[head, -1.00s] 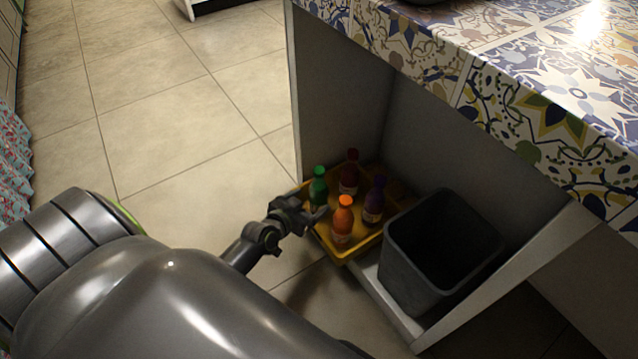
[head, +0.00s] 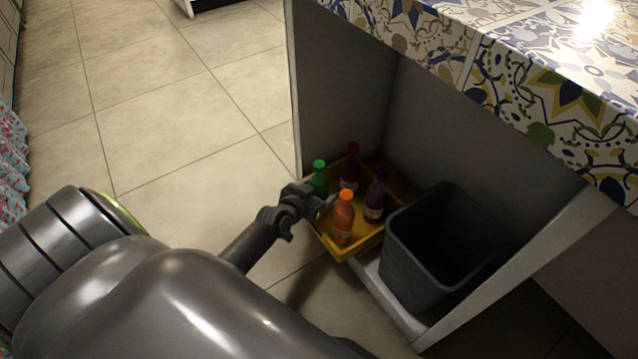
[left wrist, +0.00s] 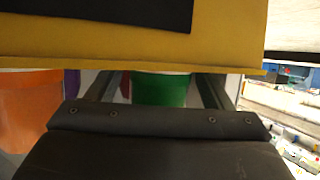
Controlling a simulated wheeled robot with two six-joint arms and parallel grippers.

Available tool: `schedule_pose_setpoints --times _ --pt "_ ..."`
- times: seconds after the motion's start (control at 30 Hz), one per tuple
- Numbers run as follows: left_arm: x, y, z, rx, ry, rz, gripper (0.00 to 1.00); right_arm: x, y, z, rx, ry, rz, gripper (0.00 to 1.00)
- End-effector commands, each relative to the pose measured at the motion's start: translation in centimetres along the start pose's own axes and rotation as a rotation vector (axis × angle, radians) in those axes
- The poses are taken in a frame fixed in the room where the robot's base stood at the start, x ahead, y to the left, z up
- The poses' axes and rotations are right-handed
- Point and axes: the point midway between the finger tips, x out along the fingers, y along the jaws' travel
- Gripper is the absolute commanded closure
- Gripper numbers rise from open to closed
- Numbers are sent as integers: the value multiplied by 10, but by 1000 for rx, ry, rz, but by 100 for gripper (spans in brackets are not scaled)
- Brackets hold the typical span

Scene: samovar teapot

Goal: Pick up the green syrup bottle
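The green syrup bottle (head: 319,167) stands at the left end of the yellow tray (head: 342,255), with its lower part hidden behind my gripper in the head view. My left gripper (head: 318,201) is at the bottle, in front of it. In the left wrist view the green bottle (left wrist: 160,90) shows between the two spread fingers of the left gripper (left wrist: 155,90), with gaps at its sides. The yellow tray (left wrist: 90,40) fills the upper part of that view. My right gripper is not in view.
An orange bottle (head: 342,218) stands close to the right of my gripper. A dark red bottle (head: 350,168) and a purple bottle (head: 375,198) are behind it. A dark bin (head: 440,250) stands right of the tray. The cabinet side panel (head: 335,100) rises behind the bottles.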

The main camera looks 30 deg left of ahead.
Motion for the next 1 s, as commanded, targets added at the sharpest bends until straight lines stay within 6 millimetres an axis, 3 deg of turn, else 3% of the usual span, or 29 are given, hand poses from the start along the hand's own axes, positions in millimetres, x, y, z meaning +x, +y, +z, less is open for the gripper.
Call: schedule_pose_setpoints --times 0.07,0.43,1.0 --pt "0 0 0 0 0 0 37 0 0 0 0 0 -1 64" --pt "0 0 0 0 0 0 85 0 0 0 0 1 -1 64" --pt "-4 0 -11 2 4 0 85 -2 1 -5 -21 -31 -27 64"
